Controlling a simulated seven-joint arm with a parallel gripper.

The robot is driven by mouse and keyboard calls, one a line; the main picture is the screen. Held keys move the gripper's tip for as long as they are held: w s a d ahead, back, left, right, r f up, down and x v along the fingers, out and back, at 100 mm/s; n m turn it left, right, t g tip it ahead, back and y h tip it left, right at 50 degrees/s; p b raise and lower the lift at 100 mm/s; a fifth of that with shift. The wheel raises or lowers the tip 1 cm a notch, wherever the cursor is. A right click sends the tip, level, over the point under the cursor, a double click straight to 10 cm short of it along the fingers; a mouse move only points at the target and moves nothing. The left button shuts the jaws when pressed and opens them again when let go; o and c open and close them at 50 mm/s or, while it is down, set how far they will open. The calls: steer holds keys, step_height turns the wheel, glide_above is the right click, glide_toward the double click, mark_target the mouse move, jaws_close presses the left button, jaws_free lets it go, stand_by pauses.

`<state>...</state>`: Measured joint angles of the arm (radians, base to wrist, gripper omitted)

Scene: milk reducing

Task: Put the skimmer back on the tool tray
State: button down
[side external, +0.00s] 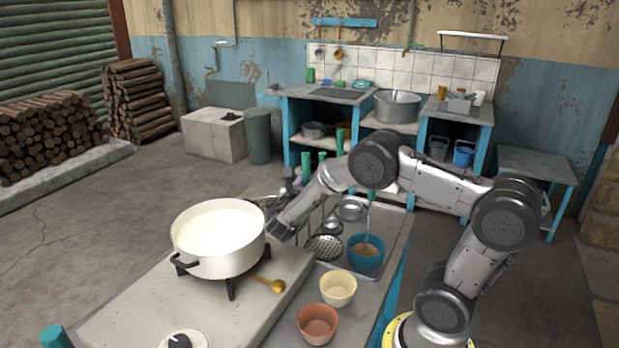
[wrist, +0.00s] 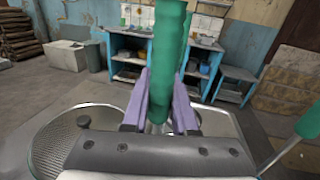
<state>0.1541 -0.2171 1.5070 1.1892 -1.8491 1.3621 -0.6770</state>
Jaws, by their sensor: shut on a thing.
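My gripper (side external: 297,182) is shut on a green handle (wrist: 168,75), which stands upright between the purple fingers in the wrist view. I take it for the skimmer's handle. A mesh disc (wrist: 75,142) also shows at the left in the wrist view. The lower part of the held tool is hidden behind my wrist.
A white pot of milk (side external: 218,237) stands on the burner left of my gripper. A blue bowl (side external: 366,257) with a spoon sits on the tray. A cream bowl (side external: 338,289), a terracotta bowl (side external: 317,324) and a golden spoon (side external: 274,285) lie nearer. Other green-handled tools stand close by.

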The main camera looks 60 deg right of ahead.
steer(key=c, duration=0.7)
jaws_free()
steer(key=shift+f, duration=0.1)
steer(key=shift+r, duration=0.2)
steer(key=s+a, duration=0.2)
steer(key=a, duration=1)
steer(key=s+r+m+g+y, duration=0.4)
steer(key=s+m+y, duration=0.3)
steer(key=s+m, duration=0.35)
steer(key=s+a+r+m+t+y, duration=0.2)
steer(key=s+a+m+t+y, duration=0.1)
steer(key=a, duration=0.4)
steer(key=s+a+r+m+t+y, duration=0.1)
steer(key=s+a+m+t+y, duration=0.2)
steer(key=s+a+m+y, duration=0.3)
steer(key=shift+s+a+r+m+y, duration=0.35)
steer(key=shift+a+m+y, duration=0.4)
steer(key=shift+a, duration=0.25)
